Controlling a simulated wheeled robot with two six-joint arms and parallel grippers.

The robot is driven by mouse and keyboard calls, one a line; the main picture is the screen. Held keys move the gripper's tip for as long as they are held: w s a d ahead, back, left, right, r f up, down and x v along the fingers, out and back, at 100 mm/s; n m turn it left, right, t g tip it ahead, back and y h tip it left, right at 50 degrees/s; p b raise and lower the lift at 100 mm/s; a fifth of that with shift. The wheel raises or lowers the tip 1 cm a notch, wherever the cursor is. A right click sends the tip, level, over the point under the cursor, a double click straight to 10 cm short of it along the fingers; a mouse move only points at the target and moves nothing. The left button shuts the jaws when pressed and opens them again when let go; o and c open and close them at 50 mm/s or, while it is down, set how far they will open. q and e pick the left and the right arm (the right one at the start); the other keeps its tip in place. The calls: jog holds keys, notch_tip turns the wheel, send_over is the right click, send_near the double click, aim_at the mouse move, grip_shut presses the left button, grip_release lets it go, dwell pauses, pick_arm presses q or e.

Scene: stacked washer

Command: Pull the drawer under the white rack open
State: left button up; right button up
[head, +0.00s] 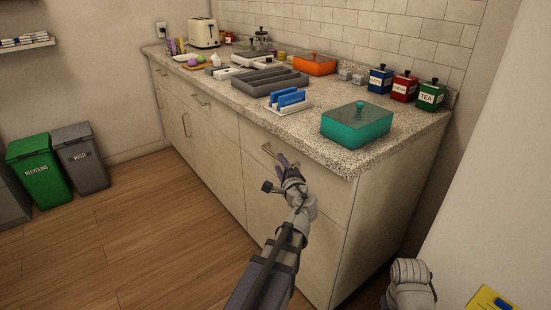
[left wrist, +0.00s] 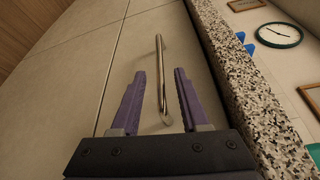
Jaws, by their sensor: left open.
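The white rack (head: 291,107) holds blue upright pieces and stands on the counter near its front edge. Below it is the beige drawer (head: 322,193), shut, its front flush with the cabinet. Its metal bar handle (head: 268,151) runs along the upper front; in the left wrist view the handle (left wrist: 160,75) lies between the purple fingers with gaps on both sides. My left gripper (head: 282,164) is open at the drawer front and partly covers it. In the left wrist view the open left gripper (left wrist: 158,85) holds nothing. My right gripper does not show.
The speckled counter edge (left wrist: 240,90) runs close beside the left gripper. A teal lidded box (head: 357,125) stands near the counter's right end. Other drawers and doors lie to the left. Green (head: 38,165) and grey (head: 80,158) bins stand far left. The wooden floor in front is clear.

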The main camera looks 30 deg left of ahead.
aim_at(275, 155)
pick_arm(q)
jog(key=x, duration=0.6)
jog(key=shift+w+a+f, duration=0.1)
grip_shut()
dwell(1.2)
